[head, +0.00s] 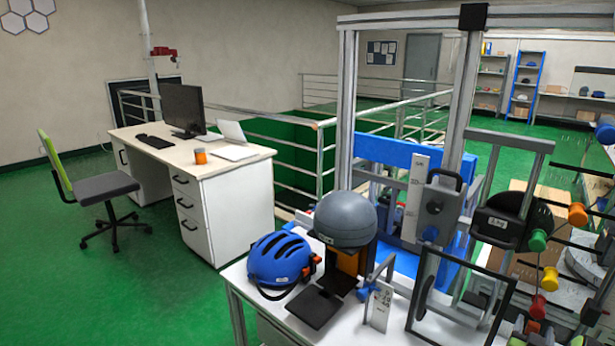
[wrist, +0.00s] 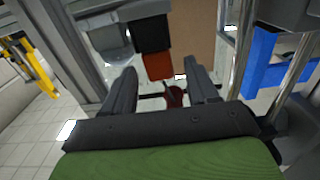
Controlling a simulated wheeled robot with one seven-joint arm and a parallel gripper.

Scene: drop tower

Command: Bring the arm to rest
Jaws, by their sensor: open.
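My gripper (wrist: 162,82) shows in the wrist view with its two dark fingers spread apart. Nothing is held between the fingers. A red-orange block (wrist: 158,66) below a black block (wrist: 151,33) shows beyond the fingertips, and a small dark red part (wrist: 173,96) shows in the gap between the fingers. I cannot tell how far off these are. I cannot make out my arm or gripper in the head view.
In the head view, a white table (head: 236,276) bears a blue helmet (head: 281,259) and a grey helmet (head: 345,218) beside the metal tower frame (head: 347,100). A desk (head: 235,168) and chair (head: 104,187) stand left; green floor (head: 120,290) is clear there. Railings (head: 300,128) stand behind.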

